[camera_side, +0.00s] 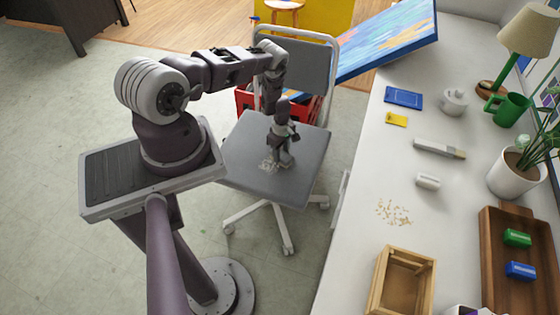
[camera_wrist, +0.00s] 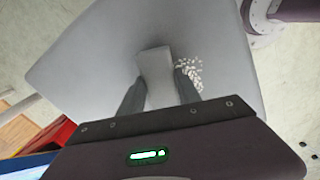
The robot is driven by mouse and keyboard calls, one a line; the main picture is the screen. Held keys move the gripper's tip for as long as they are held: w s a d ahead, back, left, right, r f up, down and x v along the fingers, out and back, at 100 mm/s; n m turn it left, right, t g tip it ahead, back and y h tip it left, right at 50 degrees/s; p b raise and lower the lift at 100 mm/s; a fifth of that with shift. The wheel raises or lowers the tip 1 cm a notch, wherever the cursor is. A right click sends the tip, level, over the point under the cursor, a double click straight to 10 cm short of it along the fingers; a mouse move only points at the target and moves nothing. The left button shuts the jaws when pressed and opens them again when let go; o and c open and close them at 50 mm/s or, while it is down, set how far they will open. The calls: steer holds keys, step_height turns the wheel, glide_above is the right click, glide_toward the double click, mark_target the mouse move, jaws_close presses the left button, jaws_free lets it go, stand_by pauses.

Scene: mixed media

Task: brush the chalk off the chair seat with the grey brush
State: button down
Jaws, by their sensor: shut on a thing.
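The chair seat (camera_side: 245,150) is a flat grey pad on a white wheeled frame; it also fills much of the wrist view (camera_wrist: 90,60). Pale chalk crumbs (camera_side: 268,165) lie in a patch near the seat's front middle. In the wrist view the chalk (camera_wrist: 190,72) shows just right of the fingers. My gripper (camera_side: 283,155) points down over the seat, beside the chalk. In the wrist view its fingers (camera_wrist: 158,85) are shut on a pale grey block, the grey brush (camera_wrist: 153,65). The brush's lower end is hidden, so I cannot tell whether it touches the seat.
The white counter on the right holds a grey-handled tool (camera_side: 438,148), a white block (camera_side: 428,182), scattered tan crumbs (camera_side: 394,212), a wooden box (camera_side: 403,283) and a wooden tray (camera_side: 525,240). A red crate (camera_side: 243,100) stands behind the chair, below the backrest (camera_side: 305,65).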

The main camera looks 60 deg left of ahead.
steer(key=shift+f, duration=0.55)
steer(key=s, duration=0.1)
steer(key=s+d, duration=0.1)
steer(key=s, duration=0.1)
steer(key=shift+d, duration=0.15)
steer(key=shift+s+d, duration=0.3)
steer(key=shift+s, duration=0.2)
steer(key=shift+w+a, duration=0.1)
steer(key=shift+w, duration=0.1)
steer(key=shift+a+r, duration=0.1)
step_height(320, 180, up, 10)
steer(key=shift+s+d, duration=0.15)
steer(key=shift+d, duration=0.05)
